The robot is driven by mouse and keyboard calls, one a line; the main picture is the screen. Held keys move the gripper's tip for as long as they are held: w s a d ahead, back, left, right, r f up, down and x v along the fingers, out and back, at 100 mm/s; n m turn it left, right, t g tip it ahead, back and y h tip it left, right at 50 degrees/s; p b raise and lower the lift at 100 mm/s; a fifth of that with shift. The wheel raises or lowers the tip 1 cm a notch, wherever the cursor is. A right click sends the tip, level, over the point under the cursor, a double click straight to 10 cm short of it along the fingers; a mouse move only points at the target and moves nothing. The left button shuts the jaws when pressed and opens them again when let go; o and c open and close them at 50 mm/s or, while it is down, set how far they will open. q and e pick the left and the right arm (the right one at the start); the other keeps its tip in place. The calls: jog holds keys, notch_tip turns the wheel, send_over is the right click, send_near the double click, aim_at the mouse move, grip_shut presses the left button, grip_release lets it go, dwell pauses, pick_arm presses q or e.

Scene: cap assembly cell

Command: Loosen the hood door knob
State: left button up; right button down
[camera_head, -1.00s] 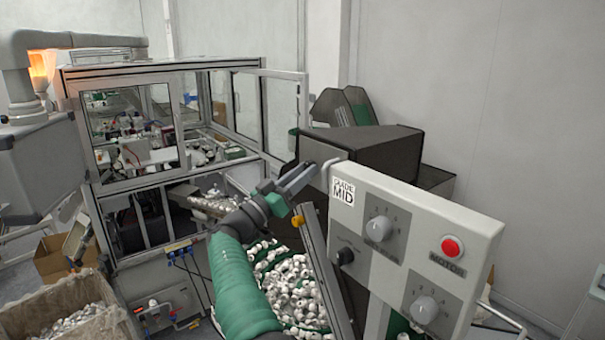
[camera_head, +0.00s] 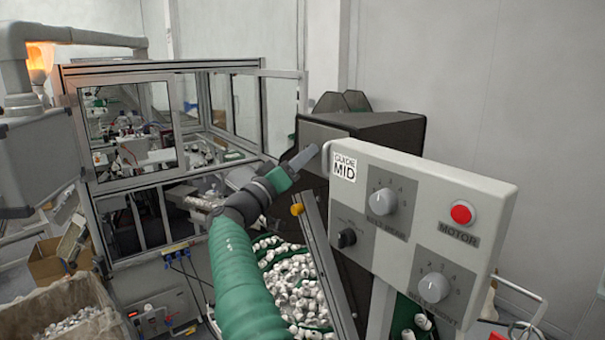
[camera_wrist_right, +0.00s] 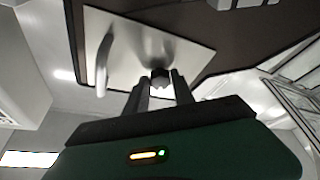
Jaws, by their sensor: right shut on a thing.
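The hood is the dark box (camera_head: 385,138) behind the control panel, with a bare metal door (camera_head: 318,134) on its near left face. In the right wrist view the door is a pale plate (camera_wrist_right: 195,55) with a curved handle (camera_wrist_right: 103,62) at its left. The small dark door knob (camera_wrist_right: 160,77) sits at the plate's lower edge, between my fingertips. My right gripper (camera_head: 304,158) reaches up to the door from the lower left; in the wrist view the gripper (camera_wrist_right: 159,84) is shut on the knob. In the head view the fingers hide the knob. My left gripper is not in view.
A grey control panel (camera_head: 400,262) with knobs and a red motor button (camera_head: 462,213) stands close at the right of my arm. A bin of white caps (camera_head: 300,285) lies below. A glazed machine frame (camera_head: 130,135) stands at the left, with its open door (camera_head: 263,112) behind the gripper.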

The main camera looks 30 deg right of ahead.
notch_tip(320, 180, up, 2)
jog(key=n+y+p, duration=0.2)
jog(key=n+p, duration=0.3)
jog(key=n, duration=0.1)
jog(key=n+y+p, duration=0.2)
jog(key=n+p, duration=0.3)
jog(key=n, duration=0.1)
jog(key=n+y+p, duration=0.2)
jog(key=n+p, duration=0.3)
jog(key=n, duration=0.1)
jog(key=shift+s+g+y+p, duration=0.1)
jog(key=shift+g+y+p, duration=0.2)
jog(key=shift+g+p, duration=0.1)
jog(key=shift+n+p, duration=0.35)
jog(key=shift+n, duration=0.25)
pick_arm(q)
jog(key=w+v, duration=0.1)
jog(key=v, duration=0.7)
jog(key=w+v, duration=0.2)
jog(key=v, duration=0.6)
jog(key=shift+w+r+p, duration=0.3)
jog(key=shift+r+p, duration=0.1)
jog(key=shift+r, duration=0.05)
pick_arm(e)
jog(key=shift+w+f+n+g+y, duration=0.1)
jog(key=shift+f+n+g+y, duration=0.05)
jog(key=shift+n+g, duration=0.55)
jog(key=shift+w+f+n+g+y, duration=0.15)
jog(key=shift+n+g, duration=0.35)
jog(key=shift+n, duration=0.4)
